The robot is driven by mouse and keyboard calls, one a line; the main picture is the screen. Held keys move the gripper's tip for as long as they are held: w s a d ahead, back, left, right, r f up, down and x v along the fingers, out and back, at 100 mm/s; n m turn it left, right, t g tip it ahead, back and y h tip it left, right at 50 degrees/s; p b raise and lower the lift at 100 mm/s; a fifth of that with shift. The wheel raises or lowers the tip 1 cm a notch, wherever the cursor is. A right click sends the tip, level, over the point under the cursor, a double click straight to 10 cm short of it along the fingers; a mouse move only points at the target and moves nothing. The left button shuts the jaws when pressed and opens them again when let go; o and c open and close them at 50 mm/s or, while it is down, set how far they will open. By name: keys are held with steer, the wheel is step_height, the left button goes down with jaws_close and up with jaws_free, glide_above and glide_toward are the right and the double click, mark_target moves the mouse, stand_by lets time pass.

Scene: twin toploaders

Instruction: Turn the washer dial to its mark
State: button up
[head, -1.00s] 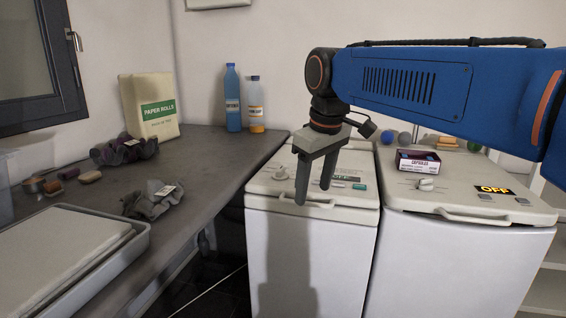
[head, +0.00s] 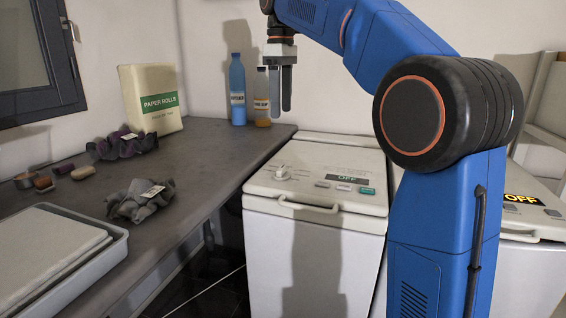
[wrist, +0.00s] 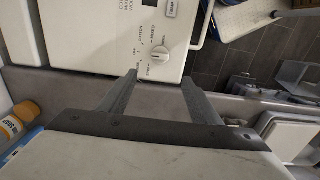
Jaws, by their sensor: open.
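The left toploader (head: 315,228) is white with a cream top. Its round dial (head: 282,174) sits at the left of the control panel, beside a display reading OFF. In the wrist view the dial (wrist: 160,54) shows printed labels around it, MIXED among them; I cannot tell which way it points. My gripper (head: 281,109) is open and empty, raised above the back of the left machine and apart from the dial. In the wrist view the fingertips (wrist: 160,79) spread to either side, below the dial in the picture.
A second toploader (head: 540,225) stands at right, partly hidden by my arm. Space above the left panel is clear.

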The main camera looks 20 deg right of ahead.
mark_target(281, 168)
step_height(281, 168, down, 17)
steer(key=shift+f, duration=0.15)
stand_by(0.5)
steer(key=c, duration=1)
